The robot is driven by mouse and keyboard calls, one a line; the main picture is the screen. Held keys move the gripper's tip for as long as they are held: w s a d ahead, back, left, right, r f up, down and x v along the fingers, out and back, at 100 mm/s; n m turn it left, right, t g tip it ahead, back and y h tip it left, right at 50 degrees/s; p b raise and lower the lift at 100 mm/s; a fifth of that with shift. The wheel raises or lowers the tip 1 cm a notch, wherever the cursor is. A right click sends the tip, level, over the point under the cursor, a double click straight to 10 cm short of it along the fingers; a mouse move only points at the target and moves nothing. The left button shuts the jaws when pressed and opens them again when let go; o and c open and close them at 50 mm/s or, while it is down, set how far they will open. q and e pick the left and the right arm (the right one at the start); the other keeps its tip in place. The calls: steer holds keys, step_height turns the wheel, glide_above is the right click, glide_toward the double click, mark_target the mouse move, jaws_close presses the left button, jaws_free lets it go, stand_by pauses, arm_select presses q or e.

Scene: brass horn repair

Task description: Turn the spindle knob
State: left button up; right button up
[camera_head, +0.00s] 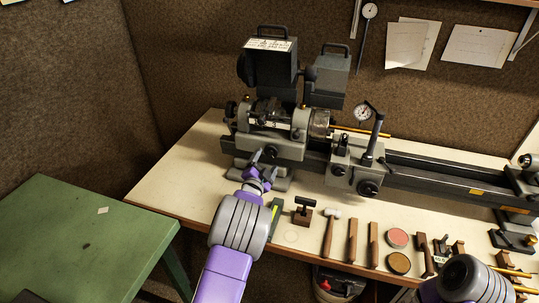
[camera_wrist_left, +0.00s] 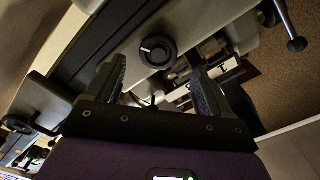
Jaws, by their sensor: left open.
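A grey lathe headstock (camera_head: 273,145) stands on the bench. In the left wrist view, a round black knob (camera_wrist_left: 157,50) with a pale mark sits on a grey housing, ahead of and between my fingers but apart from them. I take it to be the spindle knob; in the head view I cannot pick it out for sure. My left gripper (camera_head: 257,168) is low in front of the headstock; it also shows in the left wrist view (camera_wrist_left: 158,85), open, with nothing between its fingers. My right wrist shows at the lower right, but its fingers are not visible.
A chuck (camera_head: 320,124) and carriage (camera_head: 342,176) stand right of the headstock, with the long bed (camera_head: 440,180) beyond. A small block with a T-handle (camera_head: 303,211), a mallet (camera_head: 331,231) and wooden-handled tools lie along the front edge. A green table (camera_head: 80,235) stands left.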

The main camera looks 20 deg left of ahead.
mark_target(270, 153)
arm_select(q)
steer(key=shift+w+d+f, duration=0.1)
steer(key=shift+w+f, duration=0.05)
steer(key=shift+w, duration=2.2)
steer(key=shift+c, duration=0.2)
steer(key=c, duration=1)
